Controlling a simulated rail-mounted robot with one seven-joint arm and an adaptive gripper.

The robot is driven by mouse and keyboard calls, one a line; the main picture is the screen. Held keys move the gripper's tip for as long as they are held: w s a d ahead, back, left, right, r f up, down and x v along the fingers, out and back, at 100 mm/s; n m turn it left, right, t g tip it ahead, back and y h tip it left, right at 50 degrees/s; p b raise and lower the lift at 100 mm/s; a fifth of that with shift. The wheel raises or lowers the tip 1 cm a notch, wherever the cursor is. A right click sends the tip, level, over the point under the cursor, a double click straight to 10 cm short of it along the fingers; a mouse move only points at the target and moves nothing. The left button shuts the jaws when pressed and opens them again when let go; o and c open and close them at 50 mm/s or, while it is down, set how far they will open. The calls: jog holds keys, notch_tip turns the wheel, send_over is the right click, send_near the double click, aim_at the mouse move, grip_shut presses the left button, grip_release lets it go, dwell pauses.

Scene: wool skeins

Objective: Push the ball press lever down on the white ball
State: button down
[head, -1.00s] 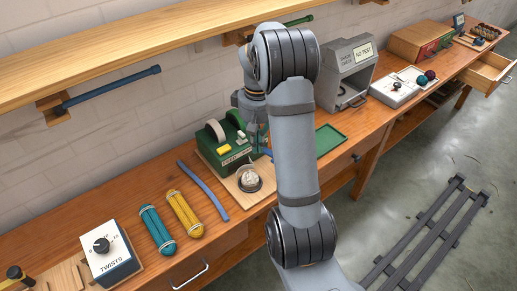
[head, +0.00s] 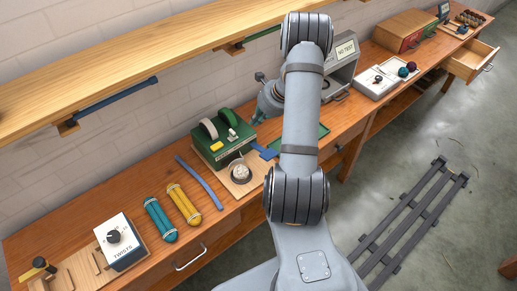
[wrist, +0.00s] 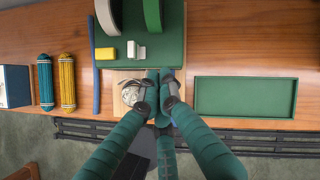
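The white ball (head: 239,172) sits in a round holder on a pale wooden board (head: 238,189), in front of a green machine (head: 222,143). The ball also shows in the wrist view (wrist: 130,93), left of my fingertips. A blue bar (head: 264,150), which looks like the press lever, lies just right of the ball in the head view. My gripper (head: 257,119) hangs above and right of the ball, apart from it. In the wrist view, its teal fingertips (wrist: 159,76) are together with nothing visible between them. They hide the part of the board right of the ball.
An empty green tray (wrist: 246,97) lies right of the board. A blue strip (head: 199,183), yellow skein (head: 184,204), teal skein (head: 160,219) and TWISTS box (head: 119,241) lie left. A grey box (head: 341,67) stands farther right. A wooden shelf (head: 150,58) overhangs the bench.

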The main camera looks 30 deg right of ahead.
jog(key=shift+d+m, duration=0.1)
jog(key=shift+m, duration=0.9)
jog(key=shift+f, duration=0.1)
jog(key=b, duration=0.7)
send_over(257, 147)
jog(key=f, duration=0.6)
jog(key=shift+s+d+f, duration=0.3)
jog(key=shift+d, duration=0.1)
jog(key=shift+s+d+f+b, duration=0.1)
jog(key=shift+s+f+b, duration=0.3)
jog(key=shift+f+b, duration=0.55)
jog(key=shift+s+f+b, duration=0.15)
jog(key=shift+f+b, duration=0.15)
jog(key=shift+b, duration=0.35)
